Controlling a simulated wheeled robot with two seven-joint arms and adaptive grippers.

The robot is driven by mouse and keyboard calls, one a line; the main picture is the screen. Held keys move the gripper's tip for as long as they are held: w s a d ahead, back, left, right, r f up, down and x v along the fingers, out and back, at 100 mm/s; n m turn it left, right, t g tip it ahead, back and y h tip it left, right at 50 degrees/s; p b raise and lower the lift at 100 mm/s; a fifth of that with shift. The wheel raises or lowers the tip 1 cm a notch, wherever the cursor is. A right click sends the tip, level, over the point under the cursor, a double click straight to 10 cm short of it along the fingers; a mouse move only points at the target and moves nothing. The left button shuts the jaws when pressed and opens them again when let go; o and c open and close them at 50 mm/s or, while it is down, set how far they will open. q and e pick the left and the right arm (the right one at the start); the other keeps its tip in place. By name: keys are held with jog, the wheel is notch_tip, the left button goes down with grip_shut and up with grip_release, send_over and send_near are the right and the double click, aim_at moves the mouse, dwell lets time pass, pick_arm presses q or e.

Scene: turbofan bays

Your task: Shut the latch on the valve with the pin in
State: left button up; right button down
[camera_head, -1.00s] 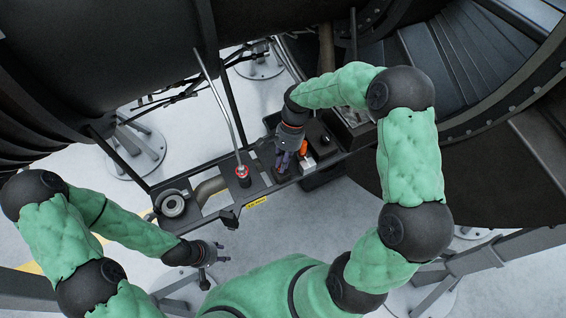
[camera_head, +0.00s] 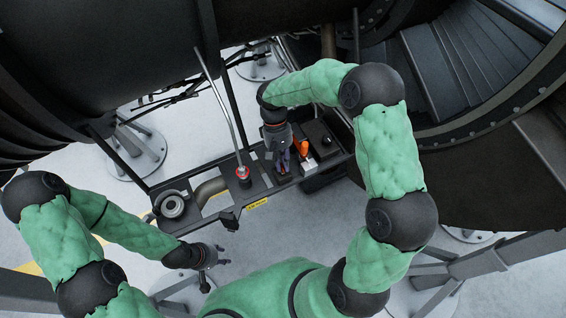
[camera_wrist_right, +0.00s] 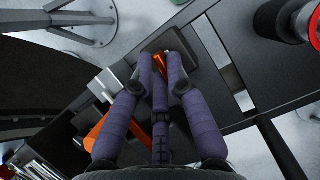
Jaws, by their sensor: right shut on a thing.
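My right gripper (camera_head: 284,160) points down at the dark shelf of fittings in the head view. In the right wrist view its purple fingers (camera_wrist_right: 160,62) are closed together over a dark block, around an orange latch (camera_wrist_right: 145,77) mostly hidden between them. A second orange latch (camera_head: 304,147) stands up just to the right of the gripper in the head view; it also shows at the left in the wrist view (camera_wrist_right: 93,136). I cannot make out a pin on either valve. My left gripper (camera_head: 212,257) hangs empty in front of the shelf, its fingers apart.
A red-collared post (camera_head: 242,172) with a long thin rod rises left of my right gripper. A round grey fitting (camera_head: 172,206) and a bent pipe (camera_head: 210,190) lie further left. The dark engine casing (camera_head: 110,50) overhangs behind.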

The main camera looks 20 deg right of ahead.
jog(key=shift+w+n+h, duration=0.1)
jog(key=shift+n+h, duration=0.2)
jog(key=shift+n, duration=0.3)
jog(key=c, duration=1.2)
grip_release()
jog(key=v, duration=1.2)
